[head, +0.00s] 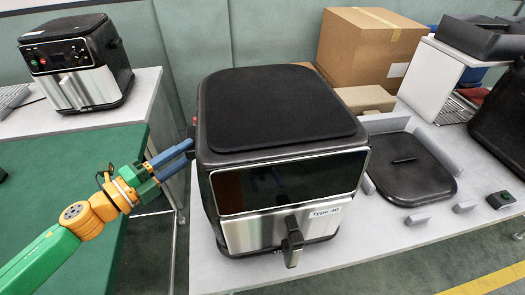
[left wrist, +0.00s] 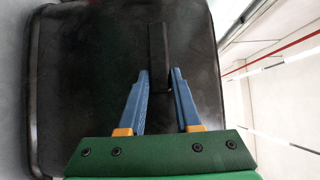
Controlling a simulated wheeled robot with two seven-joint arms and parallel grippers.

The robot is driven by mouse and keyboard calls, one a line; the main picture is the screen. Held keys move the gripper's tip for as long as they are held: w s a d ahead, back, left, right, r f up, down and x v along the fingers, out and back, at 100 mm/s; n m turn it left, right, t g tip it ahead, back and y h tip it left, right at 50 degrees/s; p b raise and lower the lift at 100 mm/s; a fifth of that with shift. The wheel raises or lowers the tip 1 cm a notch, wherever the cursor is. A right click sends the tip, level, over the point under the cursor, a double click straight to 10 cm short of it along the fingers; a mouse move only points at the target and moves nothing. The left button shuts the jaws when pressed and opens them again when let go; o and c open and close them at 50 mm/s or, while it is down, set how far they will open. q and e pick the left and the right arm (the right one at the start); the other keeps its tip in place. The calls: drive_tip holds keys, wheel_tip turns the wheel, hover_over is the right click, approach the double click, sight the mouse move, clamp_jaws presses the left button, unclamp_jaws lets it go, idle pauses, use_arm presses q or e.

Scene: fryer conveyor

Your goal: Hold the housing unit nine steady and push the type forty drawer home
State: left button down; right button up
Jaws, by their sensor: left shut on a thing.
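The housing (head: 222,190) is a large black fryer body with a dark glossy front panel, standing upright on the light table. No number nine is readable on it. The drawer (head: 260,234) has a silver front, a "Type 40" label (head: 325,212) and a black handle (head: 292,242). It sits in the lower front of the housing; I cannot tell how far in. My left gripper (head: 188,148) is at the housing's left side. In the left wrist view its blue fingers stand on both sides of a black bar (left wrist: 158,45) on the dark housing wall and are shut on it. My right gripper is not in view.
Another fryer (head: 76,62) stands on a table at the back left. A cardboard box (head: 370,47) is behind the housing. A black lid-like plate (head: 410,168) with small grey blocks around it lies to the right. The tabletop (head: 400,240) in front of these blocks is clear.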

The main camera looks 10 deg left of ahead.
use_arm(q)
drive_tip(key=c, duration=0.5)
unclamp_jaws()
drive_tip(key=v, duration=1.2)
drive_tip(key=shift+f, duration=0.1)
